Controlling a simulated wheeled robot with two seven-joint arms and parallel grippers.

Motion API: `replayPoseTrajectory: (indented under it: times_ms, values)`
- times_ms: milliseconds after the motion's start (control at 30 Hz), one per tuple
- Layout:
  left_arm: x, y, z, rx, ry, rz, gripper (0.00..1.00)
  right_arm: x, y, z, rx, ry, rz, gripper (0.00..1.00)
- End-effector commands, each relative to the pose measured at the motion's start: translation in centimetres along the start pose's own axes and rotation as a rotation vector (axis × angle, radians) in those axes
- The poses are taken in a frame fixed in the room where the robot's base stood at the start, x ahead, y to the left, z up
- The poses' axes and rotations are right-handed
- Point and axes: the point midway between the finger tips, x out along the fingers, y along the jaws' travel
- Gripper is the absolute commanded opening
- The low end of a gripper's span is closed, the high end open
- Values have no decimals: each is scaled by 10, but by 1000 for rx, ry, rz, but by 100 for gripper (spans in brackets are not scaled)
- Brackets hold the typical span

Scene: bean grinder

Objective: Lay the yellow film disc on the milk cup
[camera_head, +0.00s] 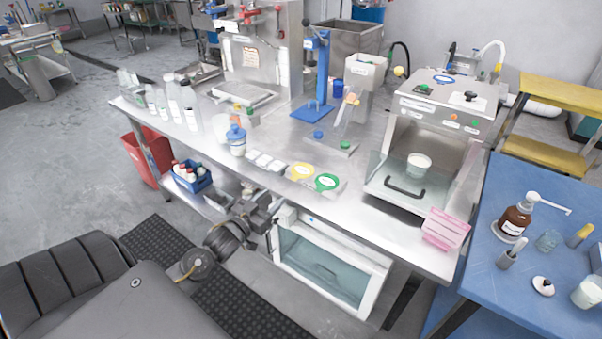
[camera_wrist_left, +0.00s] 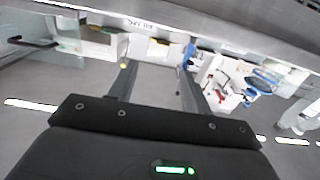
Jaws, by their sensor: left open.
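A white cup (camera_head: 418,164), which looks like the milk cup, stands upright inside the steel machine at the right. My left gripper (camera_head: 276,213) is in front of the counter's front edge, apart from the disc and below it in the picture. In the left wrist view its two fingers (camera_wrist_left: 156,82) are spread with nothing between them. My right gripper is not in view.
A pink rack (camera_head: 446,229) sits at the counter's front right corner. A blue-capped jar (camera_head: 236,141) and small white containers (camera_head: 266,163) stand left of the discs. A glass-fronted white cabinet (camera_head: 331,268) is under the counter. The blue table (camera_head: 500,284) at right holds bottles.

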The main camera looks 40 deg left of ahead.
Motion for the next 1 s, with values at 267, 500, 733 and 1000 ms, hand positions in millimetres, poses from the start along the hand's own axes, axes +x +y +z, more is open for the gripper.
replayPoseTrajectory:
  times_ms: [267, 500, 733, 1000]
  values:
    - [42, -1, -1, 1, 0, -2, 49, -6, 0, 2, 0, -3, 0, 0]
    - [52, 0, 1, 1, -2, 0, 49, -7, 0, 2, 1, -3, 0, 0]
    - [78, -4, 2, 1, -2, -2, 49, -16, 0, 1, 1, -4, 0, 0]
    - [103, -4, 5, 1, -2, -1, 49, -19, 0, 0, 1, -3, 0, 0]
